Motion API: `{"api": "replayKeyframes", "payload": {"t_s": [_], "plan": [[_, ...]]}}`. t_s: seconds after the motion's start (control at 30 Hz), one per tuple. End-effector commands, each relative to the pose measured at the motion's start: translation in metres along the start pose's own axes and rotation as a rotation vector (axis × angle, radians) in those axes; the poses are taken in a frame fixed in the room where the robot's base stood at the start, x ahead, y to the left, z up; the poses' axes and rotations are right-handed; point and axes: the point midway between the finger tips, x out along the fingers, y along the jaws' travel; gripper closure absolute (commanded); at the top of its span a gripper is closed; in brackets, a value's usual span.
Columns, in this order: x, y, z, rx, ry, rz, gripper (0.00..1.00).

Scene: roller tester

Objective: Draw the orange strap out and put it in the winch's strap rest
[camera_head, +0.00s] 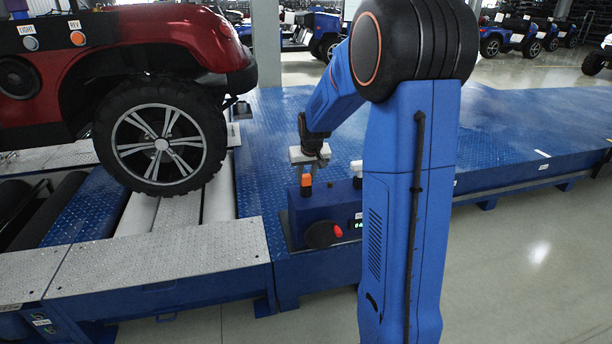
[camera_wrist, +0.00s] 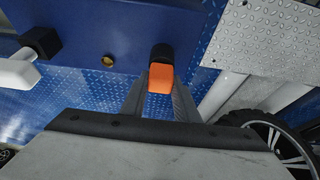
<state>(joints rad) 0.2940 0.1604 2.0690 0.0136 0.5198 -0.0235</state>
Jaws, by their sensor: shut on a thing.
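The orange strap end (camera_head: 306,180) stands at the top of the blue winch box (camera_head: 318,208). In the wrist view the orange strap (camera_wrist: 160,79) lies between my fingers, with a black piece (camera_wrist: 162,54) just beyond it. My gripper (camera_head: 308,172) is shut on the strap from above; in the wrist view its two grey fingers (camera_wrist: 160,92) flank the orange part. How far the strap is out cannot be told. A white-topped part with a black base (camera_head: 356,170) stands to the right on the box; it also shows in the wrist view (camera_wrist: 38,45). Whether it is the strap rest is unclear.
The box carries a red knob (camera_head: 338,231) and a green display. A red vehicle's wheel (camera_head: 161,143) stands on the rollers to the left. Blue checkered deck (camera_head: 262,130) lies around the box. My arm hides part of the box's right side.

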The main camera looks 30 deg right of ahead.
Motion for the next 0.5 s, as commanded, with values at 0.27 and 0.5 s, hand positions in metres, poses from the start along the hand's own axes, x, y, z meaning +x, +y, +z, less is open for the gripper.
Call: {"api": "replayKeyframes", "payload": {"t_s": [0.27,0.5], "plan": [[0.0003,0.0,0.0001,0.0,0.0,0.0,0.51],[-0.0041,0.0,-0.0002,0.0,0.001,0.0,0.51]]}}
